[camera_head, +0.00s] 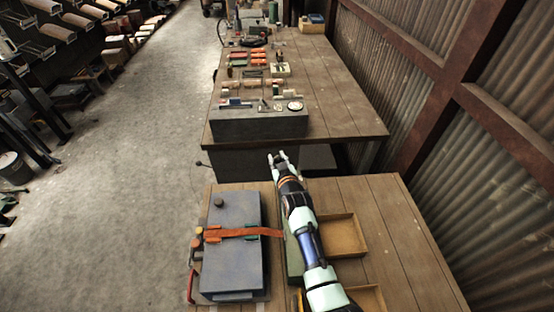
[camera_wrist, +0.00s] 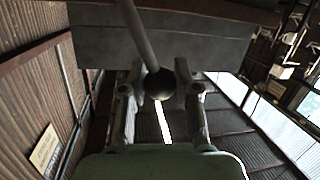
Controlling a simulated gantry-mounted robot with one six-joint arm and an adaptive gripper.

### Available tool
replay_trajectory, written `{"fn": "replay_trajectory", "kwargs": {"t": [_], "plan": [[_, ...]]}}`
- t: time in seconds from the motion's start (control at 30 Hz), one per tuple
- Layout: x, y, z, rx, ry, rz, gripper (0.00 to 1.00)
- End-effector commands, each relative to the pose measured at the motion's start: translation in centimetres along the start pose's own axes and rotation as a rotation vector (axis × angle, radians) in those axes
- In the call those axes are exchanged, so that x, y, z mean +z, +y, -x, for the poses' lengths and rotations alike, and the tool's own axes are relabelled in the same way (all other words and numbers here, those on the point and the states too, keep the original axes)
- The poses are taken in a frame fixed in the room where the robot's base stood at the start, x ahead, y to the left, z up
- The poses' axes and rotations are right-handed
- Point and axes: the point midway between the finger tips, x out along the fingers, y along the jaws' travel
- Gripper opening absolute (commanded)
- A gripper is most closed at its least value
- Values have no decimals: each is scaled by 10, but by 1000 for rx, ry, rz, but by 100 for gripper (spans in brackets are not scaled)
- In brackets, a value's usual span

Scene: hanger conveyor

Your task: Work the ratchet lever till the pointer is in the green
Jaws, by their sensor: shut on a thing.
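In the wrist view, a thin lever rod (camera_wrist: 137,35) comes down from a grey box-like body (camera_wrist: 205,45) and ends in a dark ball knob (camera_wrist: 160,84). My gripper (camera_wrist: 160,92) is shut on that knob, one finger on each side of it. In the head view my gripper (camera_head: 281,157) is at the near edge of the far bench, in front of the long grey housing (camera_head: 260,123). A small white round dial (camera_head: 295,106) sits at the right of the housing's top. Its pointer and any green zone are too small to read.
The near bench holds a grey case (camera_head: 230,267) with an orange strap (camera_head: 245,233), and open wooden trays (camera_head: 341,235) beside my arm. Small parts lie on the far bench (camera_head: 340,110). A corrugated wall (camera_head: 500,190) stands to the right. The floor aisle (camera_head: 130,200) at left is clear.

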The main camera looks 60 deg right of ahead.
Motion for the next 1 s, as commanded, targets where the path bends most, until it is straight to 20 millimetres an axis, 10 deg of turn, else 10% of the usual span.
{"fn": "replay_trajectory", "kwargs": {"t": [0.33,0.37,0.5,1.0], "plan": [[3,-2,0,-3,-5,-3,0],[3,-2,0,-3,-5,-3,32],[3,-1,0,-2,-4,-3,56],[2,-1,18,-1,0,-1,57]]}}
